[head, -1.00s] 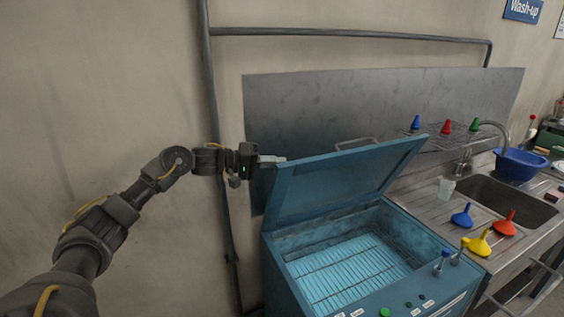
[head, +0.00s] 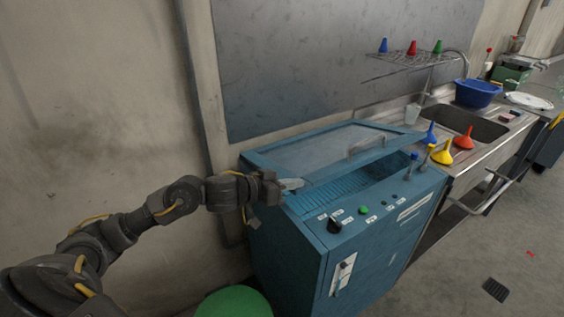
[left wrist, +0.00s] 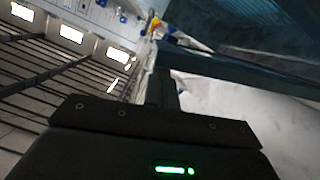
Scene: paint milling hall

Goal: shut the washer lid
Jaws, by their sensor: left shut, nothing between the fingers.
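The blue washer (head: 300,235) stands in the middle of the head view. Its lid (head: 325,150), a blue frame around a grey panel with a bar handle (head: 367,146), is partly lowered. It slopes over the tub, and a gap at the front shows the ribbed rack (head: 350,185). My left gripper (head: 292,185) is shut and empty at the lid's left front corner; I cannot tell whether it touches the lid. In the left wrist view a dark blue frame bar (left wrist: 235,70) crosses close beyond the fingers. My right gripper is not in view.
A steel sink counter (head: 410,135) adjoins the washer on the right, with blue, yellow (head: 442,154) and red (head: 464,139) funnels and a blue basin (head: 477,93). A green round object (head: 234,303) stands at the washer's front left. Floor at right is mostly clear.

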